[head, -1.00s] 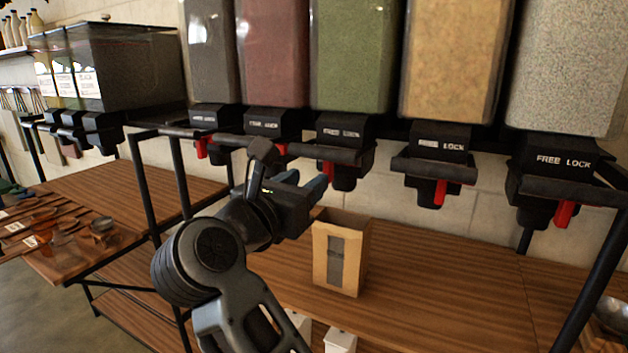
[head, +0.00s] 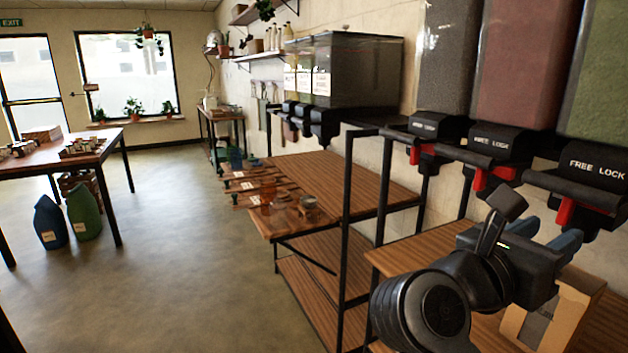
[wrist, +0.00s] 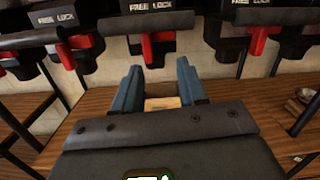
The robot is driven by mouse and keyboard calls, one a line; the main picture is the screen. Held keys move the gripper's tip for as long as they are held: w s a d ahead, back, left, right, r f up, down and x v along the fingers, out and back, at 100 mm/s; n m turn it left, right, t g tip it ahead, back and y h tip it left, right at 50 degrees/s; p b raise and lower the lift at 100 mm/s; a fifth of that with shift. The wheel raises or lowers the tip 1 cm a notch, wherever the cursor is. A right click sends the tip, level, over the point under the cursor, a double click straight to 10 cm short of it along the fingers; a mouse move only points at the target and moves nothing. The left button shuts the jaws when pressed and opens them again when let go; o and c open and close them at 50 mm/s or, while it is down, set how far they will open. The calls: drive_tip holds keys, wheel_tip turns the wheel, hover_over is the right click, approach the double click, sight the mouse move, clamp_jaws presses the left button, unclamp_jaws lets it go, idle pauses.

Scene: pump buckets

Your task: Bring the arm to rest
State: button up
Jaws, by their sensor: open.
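My gripper (head: 568,240) is at the lower right in the head view, in front of the dispensers and above a brown paper bag (head: 583,312). In the wrist view its two blue fingers (wrist: 160,88) stand apart with nothing held between them. The top of the paper bag (wrist: 162,103) shows beyond and between the fingers, apart from them. My arm is bent, with its elbow low in the head view. The bag stands on the wooden shelf and is partly hidden by my arm.
Dispensers with black "FREE LOCK" outlets (head: 490,142) and red levers hang close above and behind my gripper. A wooden table (head: 345,180) with scoops and jars stands to the left. Another table (head: 60,150) is at the far left. The floor (head: 170,270) between is clear.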

drive_tip(key=s+a+f+m+t+y, duration=0.2)
drive_tip(key=s+f+m+y, duration=0.4)
drive_tip(key=s, duration=0.5)
drive_tip(key=s+a+f+m+t+y, duration=0.3)
drive_tip(key=s+f+m+y, duration=0.3)
drive_tip(key=s+m, duration=0.3)
drive_tip(key=s+a+f+m+t+y, duration=0.3)
drive_tip(key=s+f+m+y, duration=0.2)
drive_tip(key=s, duration=1)
wheel_tip(320, 180, down, 3)
drive_tip(key=m, duration=0.3)
drive_tip(key=shift+a+f+y, duration=0.2)
drive_tip(key=shift+a+y, duration=0.2)
